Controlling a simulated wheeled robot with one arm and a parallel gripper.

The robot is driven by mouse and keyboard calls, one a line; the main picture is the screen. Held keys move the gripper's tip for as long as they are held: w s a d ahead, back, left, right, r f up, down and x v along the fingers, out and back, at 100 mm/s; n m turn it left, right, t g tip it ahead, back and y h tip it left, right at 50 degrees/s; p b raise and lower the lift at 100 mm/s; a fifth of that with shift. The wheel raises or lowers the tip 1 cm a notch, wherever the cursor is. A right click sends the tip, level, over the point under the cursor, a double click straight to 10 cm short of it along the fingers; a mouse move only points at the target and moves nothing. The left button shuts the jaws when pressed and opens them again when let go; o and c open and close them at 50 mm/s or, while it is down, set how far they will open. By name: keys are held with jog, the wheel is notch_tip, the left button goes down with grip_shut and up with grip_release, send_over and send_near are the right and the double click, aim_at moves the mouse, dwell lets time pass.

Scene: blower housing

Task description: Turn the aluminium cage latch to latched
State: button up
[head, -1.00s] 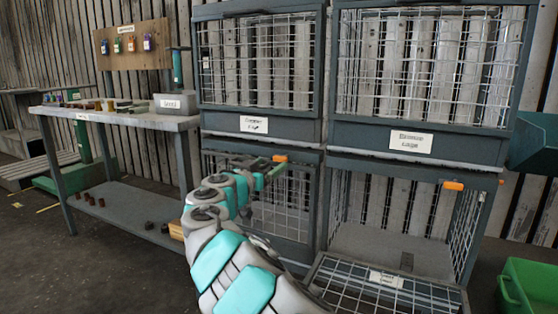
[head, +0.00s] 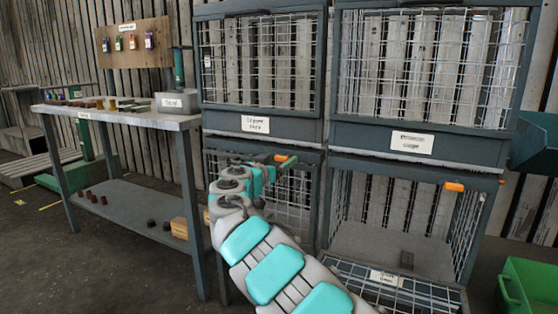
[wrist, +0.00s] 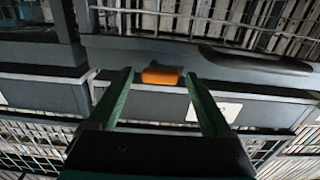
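An orange latch handle (head: 281,158) sits on the frame at the top of the lower left cage (head: 262,155). Which cage is the aluminium one I cannot read from the labels. My gripper (head: 287,166) is at this handle. In the wrist view the orange handle (wrist: 160,75) lies level between the tips of my two dark green fingers (wrist: 158,80). The fingers are apart, and I see a gap on both sides of the handle; contact is not visible. A second orange handle (head: 454,187) is on the lower right cage, whose mesh door (head: 385,285) is swung down.
Two upper mesh cages with white labels (head: 255,124) (head: 411,142) stand above. A workbench (head: 120,116) with a grey bin (head: 176,102) is at left. A green crate (head: 530,285) is on the floor at right. Open floor lies front left.

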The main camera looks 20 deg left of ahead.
grip_shut()
dwell(0.5)
jog(key=shift+n, duration=0.3)
jog(key=n+b, duration=0.1)
jog(key=n, duration=0.1)
jog(key=shift+f+n, duration=0.15)
jog(key=shift+n, duration=0.25)
jog(key=n, duration=0.5)
jog(key=n+p, duration=0.3)
jog(key=n, duration=0.3)
jog(key=shift+f+n, duration=0.15)
jog(key=shift+n, duration=0.25)
jog(key=shift+d+f+n+p, duration=0.1)
jog(key=shift+n+p, duration=0.2)
jog(key=shift+n, duration=0.35)
jog(key=shift+d+f+n+p, duration=0.1)
jog(key=shift+n+p, duration=0.2)
jog(key=shift+n, duration=0.35)
